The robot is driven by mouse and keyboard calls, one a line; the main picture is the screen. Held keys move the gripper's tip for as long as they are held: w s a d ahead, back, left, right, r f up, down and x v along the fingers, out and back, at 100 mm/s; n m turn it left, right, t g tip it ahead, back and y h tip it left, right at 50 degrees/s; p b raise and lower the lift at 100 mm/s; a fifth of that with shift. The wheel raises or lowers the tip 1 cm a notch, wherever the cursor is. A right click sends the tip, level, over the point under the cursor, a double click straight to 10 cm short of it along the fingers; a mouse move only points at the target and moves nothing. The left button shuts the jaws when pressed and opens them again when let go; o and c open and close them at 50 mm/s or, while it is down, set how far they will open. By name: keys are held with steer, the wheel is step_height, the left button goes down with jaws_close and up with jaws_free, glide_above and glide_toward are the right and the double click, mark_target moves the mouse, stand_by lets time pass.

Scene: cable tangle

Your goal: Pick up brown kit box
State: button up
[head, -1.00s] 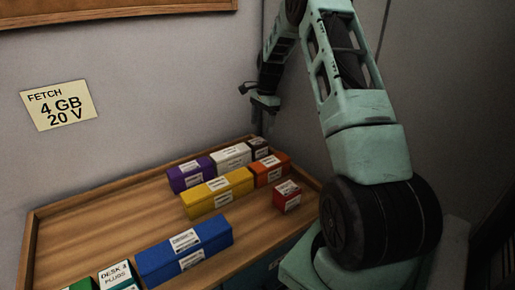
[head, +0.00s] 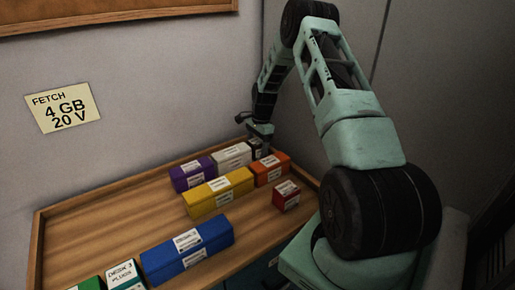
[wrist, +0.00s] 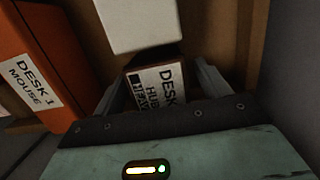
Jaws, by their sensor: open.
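The brown kit box (head: 254,144) is dark brown and sits at the far right corner of the wooden tray, partly hidden behind my gripper. In the wrist view the box (wrist: 155,88) shows a white label reading "DESK" and "HUB", with the rest of the label partly cut off. My gripper (head: 261,134) is over this box from above. In the wrist view my gripper (wrist: 162,90) is open, with one finger on each side of the box. I cannot tell whether the fingers touch it.
A white box (wrist: 140,22) and an orange box (wrist: 45,65) marked "DESK 1 MOUSE" stand close beside the brown box. Purple (head: 192,175), yellow (head: 218,193), red (head: 287,195) and blue (head: 187,249) boxes stand in the tray (head: 85,225). Walls rise behind.

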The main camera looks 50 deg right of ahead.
steer(key=c, duration=1.2)
